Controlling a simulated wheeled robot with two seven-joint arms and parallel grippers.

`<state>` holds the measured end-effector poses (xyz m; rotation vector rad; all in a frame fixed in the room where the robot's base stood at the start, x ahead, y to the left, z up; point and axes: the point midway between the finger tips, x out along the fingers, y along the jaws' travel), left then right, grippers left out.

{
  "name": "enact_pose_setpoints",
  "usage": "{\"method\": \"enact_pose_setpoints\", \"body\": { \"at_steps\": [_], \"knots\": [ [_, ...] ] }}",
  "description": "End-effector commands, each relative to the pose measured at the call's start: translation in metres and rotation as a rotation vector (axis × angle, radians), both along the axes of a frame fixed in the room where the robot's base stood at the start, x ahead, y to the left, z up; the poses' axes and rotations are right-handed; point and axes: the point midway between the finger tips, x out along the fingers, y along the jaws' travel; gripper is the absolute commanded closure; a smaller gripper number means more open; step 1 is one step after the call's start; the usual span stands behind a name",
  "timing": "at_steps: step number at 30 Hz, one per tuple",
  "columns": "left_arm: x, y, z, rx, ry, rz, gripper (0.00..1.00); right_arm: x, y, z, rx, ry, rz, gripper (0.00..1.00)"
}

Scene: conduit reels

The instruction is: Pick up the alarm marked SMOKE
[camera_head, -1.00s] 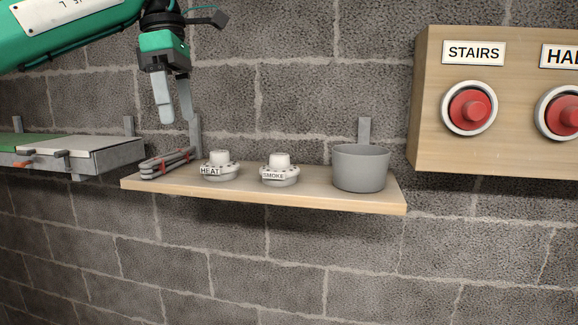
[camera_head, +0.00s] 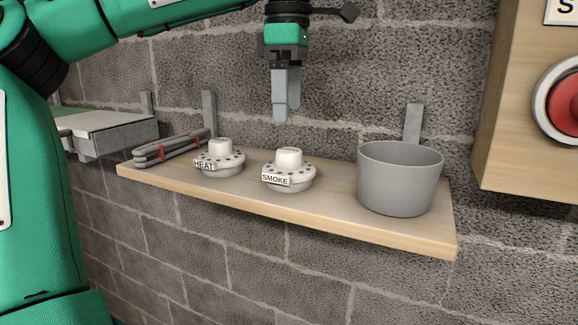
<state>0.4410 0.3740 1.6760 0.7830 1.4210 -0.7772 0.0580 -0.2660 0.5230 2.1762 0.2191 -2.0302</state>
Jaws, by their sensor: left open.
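The alarm marked SMOKE (camera_head: 290,172) is a white round unit with a raised cap and a label on its front. It stands upright on the wooden shelf (camera_head: 330,207), near the middle. A similar alarm marked HEAT (camera_head: 220,158) stands to its left. My left gripper (camera_head: 286,112) points down above the SMOKE alarm, with a gap between the fingertips and the cap. It is open and empty; its fingers overlap in this view. My right gripper is not in view.
A grey pot (camera_head: 398,180) stands on the shelf right of the SMOKE alarm. A coiled grey cable bundle (camera_head: 168,149) lies at the left end. A wooden panel with a red button (camera_head: 566,104) is at the right. A grey tray (camera_head: 112,137) is at the far left.

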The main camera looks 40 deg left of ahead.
Motion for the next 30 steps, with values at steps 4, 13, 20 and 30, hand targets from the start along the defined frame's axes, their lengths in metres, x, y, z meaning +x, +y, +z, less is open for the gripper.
{"method": "enact_pose_setpoints", "body": {
  "at_steps": [4, 13, 20, 30],
  "knots": [
    [0.000, 0.000, -0.023, 0.000, 0.004, -0.002, 0.00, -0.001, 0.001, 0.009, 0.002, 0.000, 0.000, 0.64],
    [-0.001, 0.000, -0.042, -0.001, 0.002, -0.001, 0.00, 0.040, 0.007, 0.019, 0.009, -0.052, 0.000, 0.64],
    [-0.006, -0.001, -0.065, -0.002, 0.003, -0.002, 0.00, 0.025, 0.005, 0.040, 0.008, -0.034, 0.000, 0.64],
    [-0.005, -0.001, -0.092, -0.001, -0.001, 0.002, 0.00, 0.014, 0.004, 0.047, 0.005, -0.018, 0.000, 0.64]
  ]
}}
